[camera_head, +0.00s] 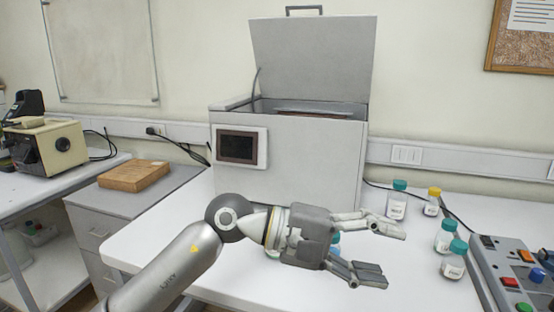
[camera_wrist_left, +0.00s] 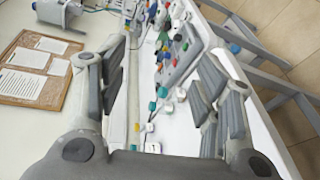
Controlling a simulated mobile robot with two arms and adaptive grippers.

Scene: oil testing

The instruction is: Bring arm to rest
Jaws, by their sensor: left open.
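My left arm comes in from the lower left in the head view. Its gripper (camera_head: 378,252) is spread open and empty above the white table, in front of the grey box machine (camera_head: 310,160) with its lid up. In the left wrist view the same gripper (camera_wrist_left: 165,90) has its fingers wide apart with nothing between them. The fingers point toward the right side of the table. My right gripper is not in view.
Teal-capped bottles (camera_head: 396,203) (camera_head: 445,237) (camera_head: 454,262) and a yellow-capped bottle (camera_head: 432,203) stand right of the gripper. A control panel (camera_head: 515,270) with coloured buttons lies at the right edge. Something blue-capped is partly hidden behind the gripper.

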